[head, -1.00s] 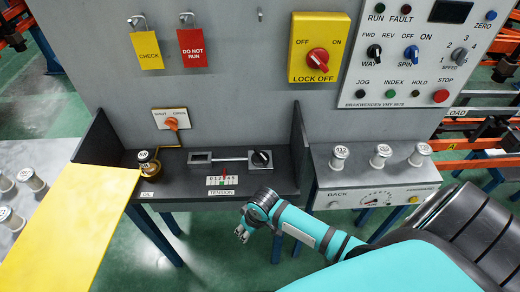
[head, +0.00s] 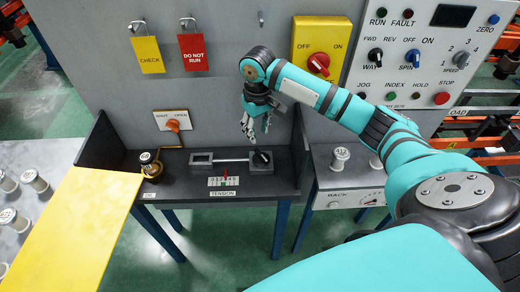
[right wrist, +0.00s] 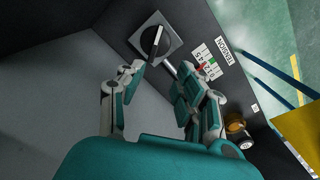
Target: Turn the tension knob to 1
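The tension knob (head: 261,158) is a black knob with a pale line on a grey square block, at the right end of a slide on the dark shelf. It also shows in the right wrist view (right wrist: 152,42). The TENSION scale (head: 223,182) lies in front of it, with a red pointer (right wrist: 200,69) part way along; its exact number is too small to read. My right gripper (head: 256,134) hangs just above and behind the knob, not visibly touching it. In the right wrist view its fingers (right wrist: 155,100) are spread and empty. My left gripper is out of view.
A side wall (head: 300,150) bounds the shelf to the right. An oil pot (head: 151,168) stands at its left end, and an orange WAIT/OPEN switch (head: 173,125) sits on the back panel.

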